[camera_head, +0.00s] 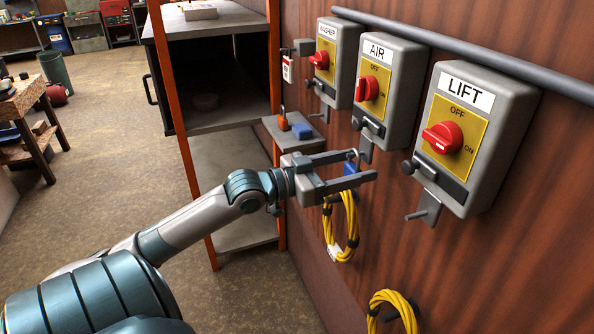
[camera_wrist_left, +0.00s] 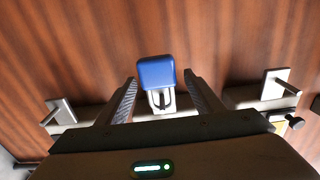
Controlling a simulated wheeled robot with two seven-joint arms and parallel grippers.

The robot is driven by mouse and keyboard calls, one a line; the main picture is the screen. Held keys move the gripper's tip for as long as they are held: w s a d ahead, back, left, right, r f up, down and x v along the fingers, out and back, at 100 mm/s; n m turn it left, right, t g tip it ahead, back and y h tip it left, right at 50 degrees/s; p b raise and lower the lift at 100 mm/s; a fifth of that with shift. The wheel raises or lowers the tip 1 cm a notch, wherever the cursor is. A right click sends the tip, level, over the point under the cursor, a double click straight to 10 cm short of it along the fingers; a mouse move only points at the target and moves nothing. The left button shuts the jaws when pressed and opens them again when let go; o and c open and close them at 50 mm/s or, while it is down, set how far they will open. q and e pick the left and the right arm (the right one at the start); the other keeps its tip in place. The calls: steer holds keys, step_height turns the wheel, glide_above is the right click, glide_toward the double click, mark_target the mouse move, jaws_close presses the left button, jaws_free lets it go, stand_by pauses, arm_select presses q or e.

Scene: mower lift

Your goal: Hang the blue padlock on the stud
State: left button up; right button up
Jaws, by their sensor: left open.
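The blue padlock (camera_head: 350,168) is between the spread fingers of my left gripper (camera_head: 363,165), below the AIR switch box. In the left wrist view the blue padlock (camera_wrist_left: 156,72) is centred between the fingertips, with a gap on either side. Its shackle is at the metal bracket under the AIR box, and it appears to hang on the stud there; the exact contact is partly hidden. My left gripper is open and does not grip it. Another bracket stud (camera_head: 415,215) under the LIFT box is bare. My right gripper is out of view.
Switch boxes marked WASHER (camera_head: 338,62), AIR (camera_head: 388,85) and LIFT (camera_head: 470,135) stand out from the wooden wall. A small ledge (camera_head: 290,140) holds an orange item and a blue item. Yellow cable coils (camera_head: 341,222) hang below. An orange-framed shelf stands left.

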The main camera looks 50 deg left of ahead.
arm_select(q)
steer(key=b+v, duration=0.2)
steer(key=v, duration=0.4)
steer(key=shift+f, duration=0.1)
steer(key=b+v, duration=0.2)
steer(key=v, duration=0.5)
steer(key=shift+s, duration=0.2)
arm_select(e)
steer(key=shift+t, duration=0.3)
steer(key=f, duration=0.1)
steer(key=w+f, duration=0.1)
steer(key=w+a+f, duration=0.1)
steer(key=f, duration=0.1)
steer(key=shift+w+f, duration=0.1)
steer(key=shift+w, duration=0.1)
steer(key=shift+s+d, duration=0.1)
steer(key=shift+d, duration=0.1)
arm_select(q)
steer(key=shift+a, duration=0.1)
